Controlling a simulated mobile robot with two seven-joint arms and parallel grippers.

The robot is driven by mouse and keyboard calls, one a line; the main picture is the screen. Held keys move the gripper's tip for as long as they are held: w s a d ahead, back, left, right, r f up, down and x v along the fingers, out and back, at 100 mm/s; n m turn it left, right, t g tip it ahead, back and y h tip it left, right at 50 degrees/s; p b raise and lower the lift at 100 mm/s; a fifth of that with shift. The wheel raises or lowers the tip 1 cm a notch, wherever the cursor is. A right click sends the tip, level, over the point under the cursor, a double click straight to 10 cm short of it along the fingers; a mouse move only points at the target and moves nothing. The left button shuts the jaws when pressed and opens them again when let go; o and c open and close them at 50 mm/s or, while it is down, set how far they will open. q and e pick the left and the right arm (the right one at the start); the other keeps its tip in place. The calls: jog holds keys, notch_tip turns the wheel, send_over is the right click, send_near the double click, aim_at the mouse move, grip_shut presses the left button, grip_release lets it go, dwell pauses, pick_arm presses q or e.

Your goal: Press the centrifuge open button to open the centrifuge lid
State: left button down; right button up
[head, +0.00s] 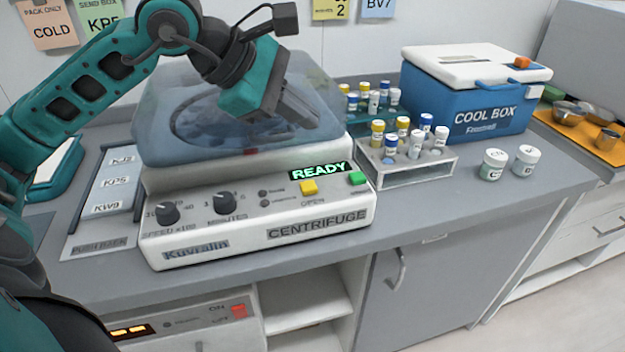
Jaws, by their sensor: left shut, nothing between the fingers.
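The centrifuge (250,220) stands on the grey counter with its bluish see-through lid (170,130) down. Its display (319,171) reads READY. A yellow button (309,187) sits just below the display, above the word OPEN, and a green button (357,178) sits to its right. Two dark knobs are on the left of the panel. My left gripper (312,122) is shut and empty. In the picture it overlaps the right part of the lid, above the display and yellow button; I cannot tell whether it touches the lid. My right gripper is not in view.
A rack (410,168) of capped tubes stands right of the centrifuge, with more tubes behind it. A blue cool box (470,100) and two white jars (494,164) are further right. A labelled tray (108,190) lies on the left. The counter's front strip is clear.

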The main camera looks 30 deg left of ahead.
pick_arm(q)
jog(key=shift+s, duration=0.1)
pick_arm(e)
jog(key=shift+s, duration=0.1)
pick_arm(q)
jog(key=b, duration=0.4)
send_over(303, 187)
notch_tip(303, 187, down, 4)
jog(key=shift+f, duration=0.25)
notch_tip(303, 187, down, 3)
jog(key=b, duration=0.2)
jog(key=shift+f+b, duration=0.1)
jog(key=shift+b, duration=0.2)
jog(key=shift+f+b, duration=0.45)
jog(key=shift+b, duration=0.05)
jog(key=shift+f, duration=0.1)
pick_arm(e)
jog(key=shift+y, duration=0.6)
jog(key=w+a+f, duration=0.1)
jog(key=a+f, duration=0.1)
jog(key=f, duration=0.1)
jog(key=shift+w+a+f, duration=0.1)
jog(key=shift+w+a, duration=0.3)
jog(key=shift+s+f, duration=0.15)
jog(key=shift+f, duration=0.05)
